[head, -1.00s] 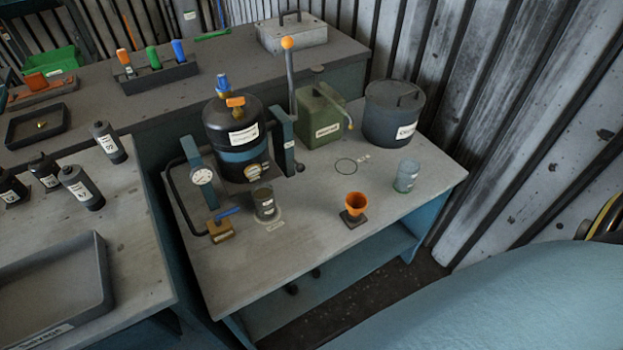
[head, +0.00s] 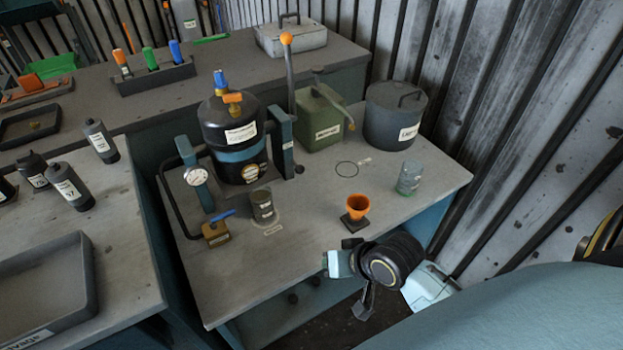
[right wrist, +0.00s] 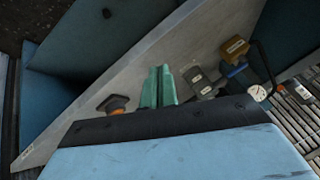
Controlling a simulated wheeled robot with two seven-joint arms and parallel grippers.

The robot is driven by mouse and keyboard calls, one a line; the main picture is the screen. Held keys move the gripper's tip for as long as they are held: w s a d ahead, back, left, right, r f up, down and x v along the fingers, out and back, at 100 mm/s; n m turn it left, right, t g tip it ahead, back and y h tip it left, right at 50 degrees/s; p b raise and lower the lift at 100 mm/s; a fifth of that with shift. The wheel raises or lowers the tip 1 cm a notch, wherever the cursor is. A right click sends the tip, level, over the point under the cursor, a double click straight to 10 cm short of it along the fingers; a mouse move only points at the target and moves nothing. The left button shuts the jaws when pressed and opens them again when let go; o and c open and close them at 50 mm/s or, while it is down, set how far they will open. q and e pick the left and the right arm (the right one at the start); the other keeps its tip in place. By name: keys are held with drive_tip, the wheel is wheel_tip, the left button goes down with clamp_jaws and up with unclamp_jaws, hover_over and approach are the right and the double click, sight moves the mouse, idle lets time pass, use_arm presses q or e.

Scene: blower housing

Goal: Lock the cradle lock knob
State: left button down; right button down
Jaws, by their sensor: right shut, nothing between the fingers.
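A black tank (head: 228,125) with a blue band stands upright in a cradle between blue posts. A small black knob (head: 299,169) sits low beside the right post (head: 281,140); it looks like the cradle lock knob, but its lock state is too small to tell. My right gripper (head: 328,264) is over the table's front edge, well in front of the knob and apart from it. In the right wrist view its green fingers (right wrist: 160,68) are together and empty. My left gripper is not in view.
A brass block (head: 216,233) with a blue lever is at left. A green canister (head: 320,120) and a dark lidded pot (head: 396,115) stand behind. The front-left tabletop is clear.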

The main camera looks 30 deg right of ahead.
sight(297, 166)
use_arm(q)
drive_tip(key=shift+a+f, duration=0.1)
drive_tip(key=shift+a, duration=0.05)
use_arm(e)
drive_tip(key=w+d+r+m+t, duration=0.2)
drive_tip(key=w+d+m+t, duration=0.1)
drive_tip(key=w+d+m, duration=0.2)
drive_tip(key=w+d+r+m+t, duration=0.3)
drive_tip(key=w+d+m, duration=0.2)
drive_tip(key=w, duration=0.3)
drive_tip(key=shift+w+r+m, duration=0.2)
drive_tip(key=shift+r+m, duration=0.05)
drive_tip(key=shift+m, duration=0.65)
drive_tip(key=shift+w, duration=0.1)
